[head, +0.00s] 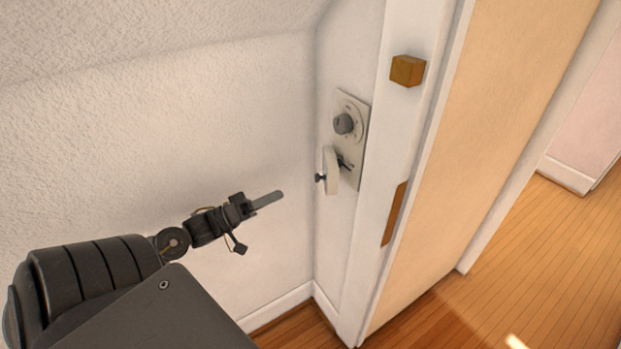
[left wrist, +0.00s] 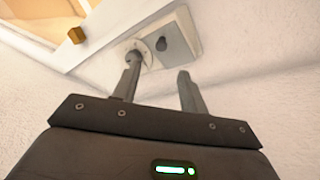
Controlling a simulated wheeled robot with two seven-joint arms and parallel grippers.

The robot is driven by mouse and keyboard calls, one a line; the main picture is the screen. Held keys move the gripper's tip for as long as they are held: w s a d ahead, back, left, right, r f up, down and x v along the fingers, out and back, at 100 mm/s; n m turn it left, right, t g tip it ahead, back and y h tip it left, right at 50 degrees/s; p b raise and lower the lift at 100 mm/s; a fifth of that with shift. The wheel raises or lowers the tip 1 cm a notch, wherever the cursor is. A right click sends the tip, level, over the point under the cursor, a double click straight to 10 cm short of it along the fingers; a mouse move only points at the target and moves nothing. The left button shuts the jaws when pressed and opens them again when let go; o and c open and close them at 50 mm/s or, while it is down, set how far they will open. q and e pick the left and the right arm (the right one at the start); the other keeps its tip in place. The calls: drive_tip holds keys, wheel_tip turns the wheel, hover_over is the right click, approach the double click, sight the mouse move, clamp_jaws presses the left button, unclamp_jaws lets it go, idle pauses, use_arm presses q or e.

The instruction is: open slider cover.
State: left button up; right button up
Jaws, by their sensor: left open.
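A pale plate (head: 350,108) is fixed to the narrow white wall in the head view, with a round grey knob (head: 343,123) on its upper part. The plate (left wrist: 188,28) shows beyond.
A wooden block (head: 407,70) sticks out from the white door frame above and right of the plate. A brown strip (head: 393,215) is set lower in the frame. A textured wall (head: 200,130) lies close behind my left arm. Wooden floor (head: 530,260) is clear at right.

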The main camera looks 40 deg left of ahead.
sight(325, 170)
use_arm(q)
drive_tip(key=p+x, duration=0.2)
drive_tip(key=x, duration=0.9)
use_arm(e)
drive_tip(key=shift+d+r, duration=0.3)
drive_tip(key=shift+r, duration=0.25)
drive_tip(key=shift+d+r, duration=0.25)
drive_tip(key=shift+r, duration=0.25)
use_arm(q)
drive_tip(key=shift+a+f, duration=0.1)
drive_tip(key=shift+f, duration=0.05)
clamp_jaws()
use_arm(e)
drive_tip(key=shift+a, duration=0.25)
